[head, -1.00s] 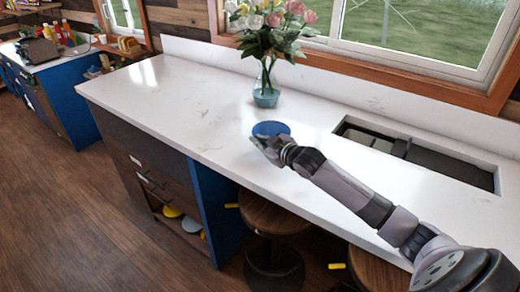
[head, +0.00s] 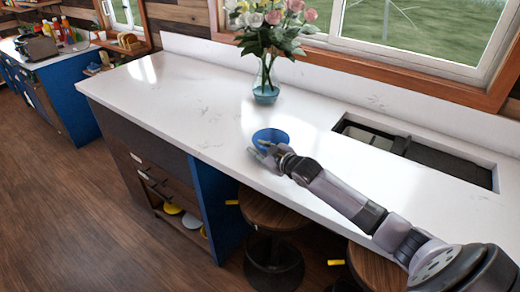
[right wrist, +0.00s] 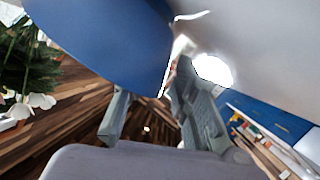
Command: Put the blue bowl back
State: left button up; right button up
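The blue bowl (head: 271,134) is upright on the white counter, in front of the flower vase. In the right wrist view its blue side (right wrist: 100,40) fills the upper left, very close to the fingers. My right gripper (head: 256,149) is at the bowl's near left side. Its fingers (right wrist: 152,108) stand apart in the wrist view and look open, with the bowl's edge right at their tips. Whether a finger still touches the bowl I cannot tell. My left gripper is not in view.
A glass vase of flowers (head: 266,94) stands behind the bowl. A sink (head: 415,150) is set into the counter (head: 180,100) at right. Wooden stools (head: 272,212) stand below the front edge. The counter's left part is clear. Dishes (head: 190,221) sit on a low shelf.

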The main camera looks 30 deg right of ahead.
jog(key=shift+r, duration=0.15)
jog(key=shift+s, duration=0.35)
jog(key=b+v, duration=0.2)
jog(key=v, duration=0.7)
jog(key=shift+s, duration=0.2)
jog(key=shift+v, duration=0.95)
